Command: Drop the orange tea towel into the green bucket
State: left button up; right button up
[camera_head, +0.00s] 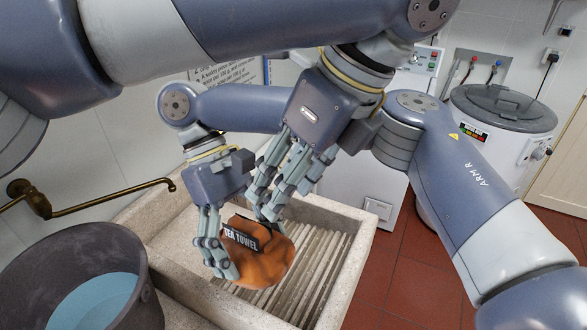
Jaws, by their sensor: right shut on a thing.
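The orange tea towel (262,266), a bunched cloth with a dark "TEA TOWEL" label, is over the stone washboard sink (355,240). My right gripper (238,245) is shut on it, with fingers along its left side. I cannot tell whether the towel touches the ribbed stone. My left gripper (283,195) hangs just above and behind the towel, fingers pointing down. Its fingers overlap the towel's top edge in view, and its opening is unclear. A dark grey bucket (75,250) with light blue inside stands at the lower left. No green bucket shows.
A brass tap (110,199) sticks out from the left wall above the bucket. A round white tub with a grey lid (500,105) stands at the back right. Red floor tiles (400,275) are clear right of the sink. My arms cross above the sink.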

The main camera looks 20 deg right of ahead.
aim_at(260, 227)
pick_arm(q)
jog(key=x, duration=1)
pick_arm(e)
jog(key=shift+d, duration=0.1)
pick_arm(q)
grip_shut()
pick_arm(e)
jog(key=o, duration=1.1)
jog(key=shift+w+r, duration=0.1)
